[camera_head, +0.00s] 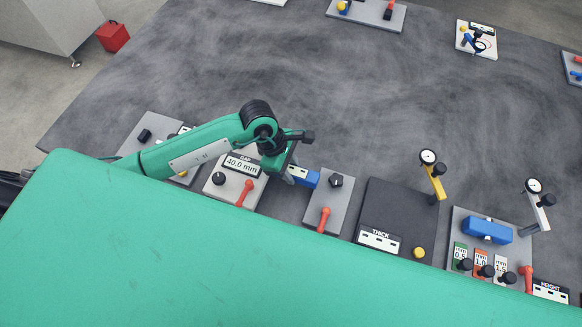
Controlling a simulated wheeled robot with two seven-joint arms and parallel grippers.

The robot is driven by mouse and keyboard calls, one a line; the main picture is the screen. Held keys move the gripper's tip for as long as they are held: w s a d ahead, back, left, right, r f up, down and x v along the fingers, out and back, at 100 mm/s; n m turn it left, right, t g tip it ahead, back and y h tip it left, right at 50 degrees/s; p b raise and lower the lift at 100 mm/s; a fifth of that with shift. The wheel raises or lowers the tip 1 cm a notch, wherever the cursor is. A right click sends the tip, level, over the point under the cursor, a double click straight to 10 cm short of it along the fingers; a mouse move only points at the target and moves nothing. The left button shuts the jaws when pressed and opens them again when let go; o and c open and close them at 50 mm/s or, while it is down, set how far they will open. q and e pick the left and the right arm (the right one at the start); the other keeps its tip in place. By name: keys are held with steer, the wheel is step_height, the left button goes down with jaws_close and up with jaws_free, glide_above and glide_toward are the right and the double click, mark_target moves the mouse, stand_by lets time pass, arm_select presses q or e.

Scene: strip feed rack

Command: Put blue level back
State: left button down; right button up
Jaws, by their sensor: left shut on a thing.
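My left arm comes in from the left, and its gripper (289,172) points down over the near part of the table. It is shut on a blue piece with a white face (304,177), which looks like the blue level; the jaws partly hide it. The piece is between the gap display panel and the grey plate with a black knob (336,181). I cannot tell whether it touches the surface below. My right gripper is not in view.
The panel reading 40.0 mm (241,166) is left of the gripper. Right are a dark thickness plate (384,204) with a yellow-armed dial gauge (431,170), and a grey station with a blue block (487,229) and height gauge (537,198). The table's middle (370,100) is clear.

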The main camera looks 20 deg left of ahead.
arm_select(q)
steer(key=shift+f+b, duration=0.4)
steer(key=c, duration=1)
jaws_free()
steer(key=shift+r, duration=0.1)
steer(key=shift+r+p, duration=0.75)
steer(key=shift+p, duration=0.2)
steer(key=shift+w+a+r+b, duration=0.1)
steer(key=shift+a+r+b, duration=0.4)
steer(key=shift+r+b, duration=0.25)
steer(key=b+v, duration=0.2)
steer(key=v, duration=0.7)
steer(key=shift+a+r, duration=0.15)
steer(key=shift+r, duration=0.2)
